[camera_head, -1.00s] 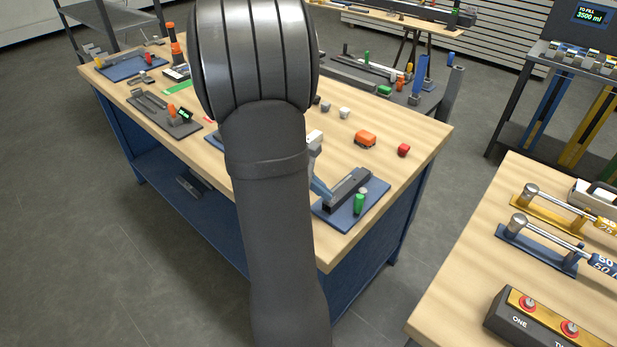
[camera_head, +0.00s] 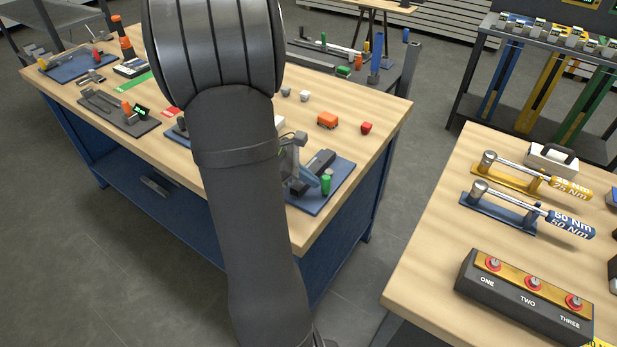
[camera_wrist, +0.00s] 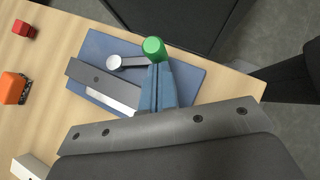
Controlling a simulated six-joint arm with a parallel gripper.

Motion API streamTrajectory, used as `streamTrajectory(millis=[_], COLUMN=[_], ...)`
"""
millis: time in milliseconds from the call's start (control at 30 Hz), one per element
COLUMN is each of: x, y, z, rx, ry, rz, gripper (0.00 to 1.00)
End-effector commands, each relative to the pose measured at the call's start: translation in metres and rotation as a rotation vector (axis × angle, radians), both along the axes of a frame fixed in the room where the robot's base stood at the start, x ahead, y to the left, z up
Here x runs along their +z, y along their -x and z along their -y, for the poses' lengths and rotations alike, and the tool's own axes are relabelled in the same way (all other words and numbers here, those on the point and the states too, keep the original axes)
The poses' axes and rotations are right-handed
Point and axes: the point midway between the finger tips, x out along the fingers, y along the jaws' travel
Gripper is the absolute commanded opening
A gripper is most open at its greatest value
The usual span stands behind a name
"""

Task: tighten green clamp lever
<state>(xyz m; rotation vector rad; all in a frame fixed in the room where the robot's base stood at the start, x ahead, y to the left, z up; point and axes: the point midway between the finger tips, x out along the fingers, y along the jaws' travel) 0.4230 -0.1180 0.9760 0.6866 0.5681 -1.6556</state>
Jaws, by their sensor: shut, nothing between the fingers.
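The green clamp lever's knob (camera_wrist: 153,46) stands at the right end of a short grey lever arm in the wrist view. The arm runs from a round silver pivot (camera_wrist: 115,62) beside a dark clamp bar (camera_wrist: 90,76) on a blue plate (camera_wrist: 192,77). My gripper (camera_wrist: 159,68) is shut and empty, its blue fingers side by side. The fingertips are just below the green knob in the picture, near the lever arm; I cannot tell whether they touch. The green knob (camera_head: 326,185) also shows in the head view, with my gripper (camera_head: 322,180) close at its left.
An orange block (camera_head: 328,120) and a red block (camera_head: 366,128) lie on the wooden bench behind the clamp plate. The plate sits near the bench's right corner. Another bench at right holds a three-button box (camera_head: 525,297) and torque wrenches (camera_head: 512,171).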

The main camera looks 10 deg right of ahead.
Motion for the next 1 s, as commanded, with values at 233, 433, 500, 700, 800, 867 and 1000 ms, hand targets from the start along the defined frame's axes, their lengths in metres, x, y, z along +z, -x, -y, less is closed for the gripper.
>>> streamTrajectory(millis=[233, 433, 500, 700, 800, 867, 1000], x=[0.000, 0.000, 0.001, 0.000, 0.000, 0.000, 0.000], y=[0.005, 0.013, 0.017, 0.025, 0.028, 0.029, 0.031], z=[0.004, 0.013, 0.018, 0.033, 0.041, 0.046, 0.058], rx=[0.067, 0.187, 0.248, 0.438, 0.532, 0.589, 0.720], ry=[0.000, 0.000, 0.000, 0.000, 0.000, 0.000, 0.000], rz=[-0.001, -0.001, 0.001, -0.001, -0.001, -0.001, -0.001], gripper=[0.00, 0.00, 0.00, 0.00, 0.00, 0.00, 0.00])
